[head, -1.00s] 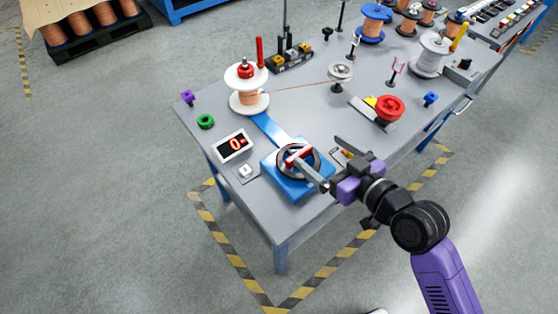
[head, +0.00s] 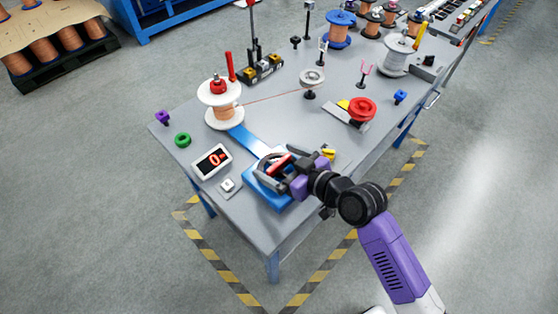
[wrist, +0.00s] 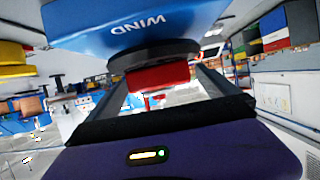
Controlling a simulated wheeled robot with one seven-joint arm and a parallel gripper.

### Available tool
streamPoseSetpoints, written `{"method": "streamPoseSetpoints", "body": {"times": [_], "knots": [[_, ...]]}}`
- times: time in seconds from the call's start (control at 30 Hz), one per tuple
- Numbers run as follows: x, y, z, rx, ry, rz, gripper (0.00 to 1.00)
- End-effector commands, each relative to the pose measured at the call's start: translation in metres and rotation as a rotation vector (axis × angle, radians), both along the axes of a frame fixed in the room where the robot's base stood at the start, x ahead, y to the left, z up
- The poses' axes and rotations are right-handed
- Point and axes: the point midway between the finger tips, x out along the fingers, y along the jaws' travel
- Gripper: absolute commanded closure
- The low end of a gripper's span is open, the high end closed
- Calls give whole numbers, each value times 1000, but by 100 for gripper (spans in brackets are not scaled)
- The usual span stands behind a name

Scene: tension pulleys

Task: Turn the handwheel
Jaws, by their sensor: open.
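The handwheel (head: 263,160) is a dark ring with a red grip (head: 279,163), on a blue base at the near end of the table. In the wrist view, the base (wrist: 120,22) carries the word "WIND" upside down, with the dark wheel (wrist: 150,54) beside it. My gripper (head: 279,168) is open at the wheel, one finger on each side of the red grip. In the wrist view, the red grip (wrist: 158,77) shows between the two fingers; I cannot tell whether they touch it. My gripper hides part of the wheel.
A blue strip (head: 249,141) leads to a white spool (head: 212,92) with copper wire. A red knob (head: 362,109) stands farther right. Floor in front is free.

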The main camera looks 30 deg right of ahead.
Motion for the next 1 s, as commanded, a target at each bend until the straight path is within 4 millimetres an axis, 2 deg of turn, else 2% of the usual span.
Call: {"method": "streamPoseSetpoints", "body": {"times": [0.13,0.17,0.47,0.77,1.0], "knots": [[0,0,0,0,0,0,2],[0,0,0,0,0,0,6],[0,0,0,0,0,0,64],[-1,0,1,0,2,-25,64],[-1,-1,4,-1,2,-113,64]]}}
